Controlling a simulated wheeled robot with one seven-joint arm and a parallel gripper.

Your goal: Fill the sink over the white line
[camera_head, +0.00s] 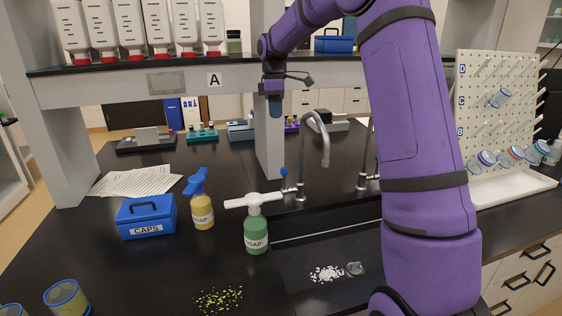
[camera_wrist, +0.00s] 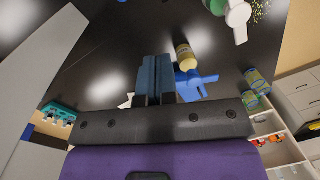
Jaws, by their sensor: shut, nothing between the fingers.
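The dark sink (camera_head: 310,250) is set into the front of the black counter, partly behind my arm. The white line (camera_head: 330,230) runs along its back wall. White bits (camera_head: 327,273) and a small grey round piece (camera_head: 354,268) lie on its floor; I see no water. A silver gooseneck tap (camera_head: 303,150) stands behind the sink, with a small blue-tipped lever (camera_head: 284,172) on its left. A second tap (camera_head: 364,178) is mostly hidden by my arm. My gripper (camera_head: 276,112) is shut and empty, raised before the shelf post. Its fingers also show in the wrist view (camera_wrist: 155,75).
A green soap bottle (camera_head: 256,235), yellow soap bottle (camera_head: 202,212) and blue caps box (camera_head: 147,217) stand left of the sink. Yellow bits (camera_head: 219,299) lie in front. The shelf (camera_head: 130,67) and its post (camera_head: 268,140) are close to my gripper. A drying rack (camera_head: 500,105) stands right.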

